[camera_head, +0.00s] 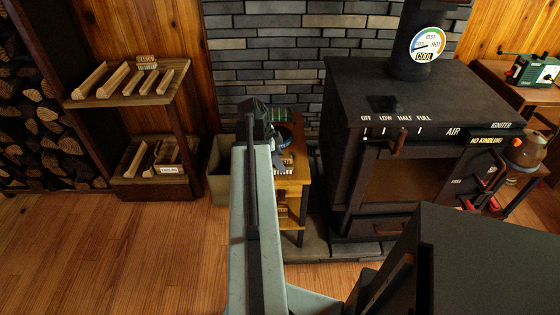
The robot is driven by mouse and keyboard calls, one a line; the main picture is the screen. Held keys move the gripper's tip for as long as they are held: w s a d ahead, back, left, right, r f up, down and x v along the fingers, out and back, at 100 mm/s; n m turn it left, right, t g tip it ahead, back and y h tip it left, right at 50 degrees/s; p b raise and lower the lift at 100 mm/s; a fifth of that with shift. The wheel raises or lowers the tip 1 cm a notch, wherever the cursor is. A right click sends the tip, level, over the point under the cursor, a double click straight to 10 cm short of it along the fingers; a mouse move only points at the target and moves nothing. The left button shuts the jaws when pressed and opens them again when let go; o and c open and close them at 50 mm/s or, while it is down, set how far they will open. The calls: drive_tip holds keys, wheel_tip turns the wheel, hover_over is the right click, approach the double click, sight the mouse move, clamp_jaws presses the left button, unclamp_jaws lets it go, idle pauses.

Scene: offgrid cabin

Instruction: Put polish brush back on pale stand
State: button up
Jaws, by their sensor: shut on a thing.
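My gripper (268,128) is at the far end of my grey arm, seen from behind, over a small light-wood side table (297,185) beside the stove. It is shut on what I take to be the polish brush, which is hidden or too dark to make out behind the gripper. Something green and dark bluish shapes show around the gripper at the tabletop, too small to identify. I cannot pick out the pale stand for certain; my arm covers part of the side table.
A black stove (395,130) with a lever and a gauge (427,43) stands right of the table. A pale bin (218,172) is to its left. A wooden shelf (126,100) holds kindling and stacked logs (35,120) fill the left edge. The left floor is clear.

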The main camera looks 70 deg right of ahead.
drive_tip(key=shift+f, duration=0.2)
drive_tip(key=o, duration=1.3)
drive_tip(key=shift+c, duration=0.2)
drive_tip(key=p+v, duration=0.7)
drive_tip(key=v, duration=0.1)
drive_tip(key=shift+f, duration=0.1)
